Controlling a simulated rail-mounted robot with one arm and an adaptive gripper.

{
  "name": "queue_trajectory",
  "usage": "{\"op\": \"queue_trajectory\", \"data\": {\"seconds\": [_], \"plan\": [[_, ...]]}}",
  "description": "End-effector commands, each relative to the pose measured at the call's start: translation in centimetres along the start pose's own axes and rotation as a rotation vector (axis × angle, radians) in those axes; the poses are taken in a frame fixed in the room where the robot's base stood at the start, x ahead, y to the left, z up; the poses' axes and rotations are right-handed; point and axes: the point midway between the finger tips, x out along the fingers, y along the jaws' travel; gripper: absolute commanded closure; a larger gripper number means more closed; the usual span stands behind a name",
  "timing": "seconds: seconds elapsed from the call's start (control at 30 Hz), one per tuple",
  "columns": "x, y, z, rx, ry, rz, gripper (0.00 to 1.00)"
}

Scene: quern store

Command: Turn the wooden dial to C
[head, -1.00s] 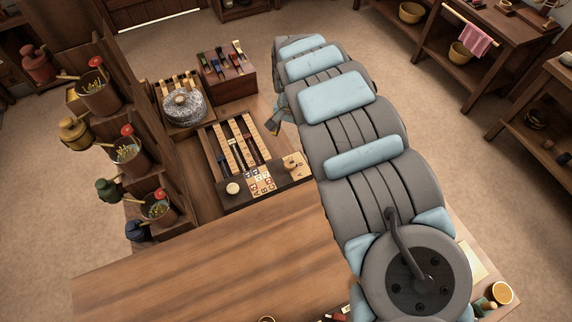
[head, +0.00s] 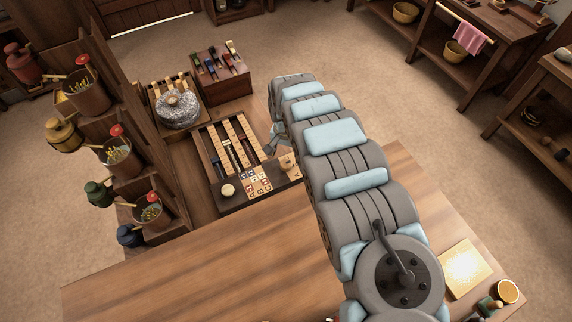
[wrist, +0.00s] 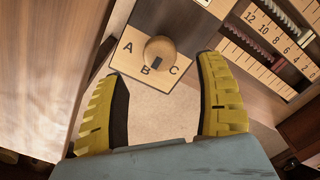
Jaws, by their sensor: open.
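The wooden dial (wrist: 161,50) is a round knob on a pale plate (wrist: 183,92) lettered A, B and C. Its dark mark faces the lower edge, between B and C and a little nearer B. In the head view the dial (head: 287,160) sits at the right end of a dark panel, partly beside my arm. My gripper (wrist: 165,95) is open and empty, its yellow fingers at either side below the dial in the wrist view, apart from it. In the head view my gripper (head: 275,144) is just beyond the dial, mostly hidden by my arm.
A slider board (head: 231,143) with pale scales is left of the dial. A round pale knob (head: 227,190) and lettered tiles (head: 258,181) share its front panel. A stone quern (head: 177,108) and a rack (head: 220,75) stand behind. The front tabletop (head: 200,262) is mostly clear.

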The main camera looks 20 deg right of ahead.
Motion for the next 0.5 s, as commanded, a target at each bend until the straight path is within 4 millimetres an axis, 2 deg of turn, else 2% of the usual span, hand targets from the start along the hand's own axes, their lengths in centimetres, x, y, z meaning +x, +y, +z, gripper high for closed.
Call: {"op": "queue_trajectory", "data": {"seconds": [0.1,0.5], "plan": [[1.8,-0.1,0.2,-0.001,-0.005,0.0,0.29],[5.5,0.0,0.1,0.001,-0.003,-0.001,0.29]]}}
